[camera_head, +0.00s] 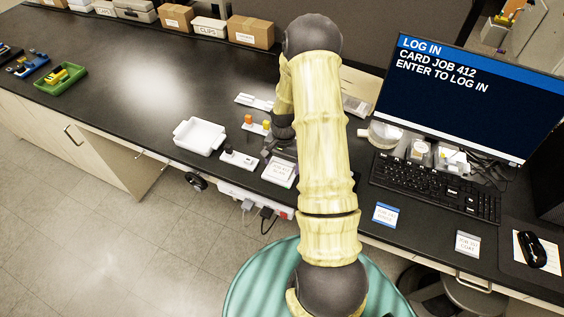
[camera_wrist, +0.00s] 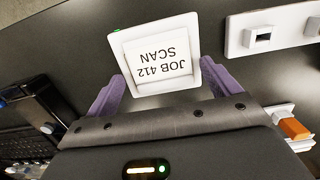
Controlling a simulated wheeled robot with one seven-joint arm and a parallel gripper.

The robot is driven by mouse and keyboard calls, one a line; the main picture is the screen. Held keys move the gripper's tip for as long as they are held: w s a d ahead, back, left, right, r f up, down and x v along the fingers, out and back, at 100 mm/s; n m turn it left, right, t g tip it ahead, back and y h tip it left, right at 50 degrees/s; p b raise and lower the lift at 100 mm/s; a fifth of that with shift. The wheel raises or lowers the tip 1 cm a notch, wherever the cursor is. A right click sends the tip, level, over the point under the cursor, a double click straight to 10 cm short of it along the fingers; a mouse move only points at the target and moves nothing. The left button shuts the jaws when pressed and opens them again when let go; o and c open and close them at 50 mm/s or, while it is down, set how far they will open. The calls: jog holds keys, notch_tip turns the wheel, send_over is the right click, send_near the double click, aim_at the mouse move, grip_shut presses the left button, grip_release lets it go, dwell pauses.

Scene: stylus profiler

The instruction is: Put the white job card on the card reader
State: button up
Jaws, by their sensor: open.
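The white job card (camera_wrist: 158,62), printed JOB 412 SCAN, lies flat on the white card reader (camera_wrist: 150,87) in the wrist view. The reader's rim shows around the card, and a small green light is lit at one corner. In the head view the card (camera_head: 279,171) and reader are on the black bench, just left of my arm. My gripper (camera_wrist: 162,90) is open, its purple fingers apart on either side of the reader's near part, with nothing held. In the head view my gripper (camera_head: 284,149) is dark and partly hidden by my arm.
The monitor (camera_head: 466,95) reads LOG IN, CARD JOB 412, ENTER TO LOG IN. A keyboard (camera_head: 434,187), a blue-edged card (camera_head: 385,215), a grey-edged card (camera_head: 467,243) and a mouse (camera_head: 537,250) lie to the right. A white tray (camera_head: 200,136) is left of the reader.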

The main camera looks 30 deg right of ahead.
aim_at(283, 164)
jog(key=shift+r, duration=0.1)
notch_tip(283, 164, up, 12)
jog(key=b, duration=0.3)
jog(key=shift+w+d, duration=0.35)
dwell(0.4)
jog(key=s+a+r+n+t, duration=0.1)
jog(key=s+a+r+n, duration=0.2)
jog(key=s+a+n, duration=0.2)
jog(key=s+a+r+n+t, duration=0.2)
jog(key=s+a+r+n, duration=0.2)
jog(key=s+a, duration=0.5)
jog(key=shift+a+n+h, duration=0.4)
jog(key=shift+a+n, duration=0.05)
jog(key=shift+n, duration=0.25)
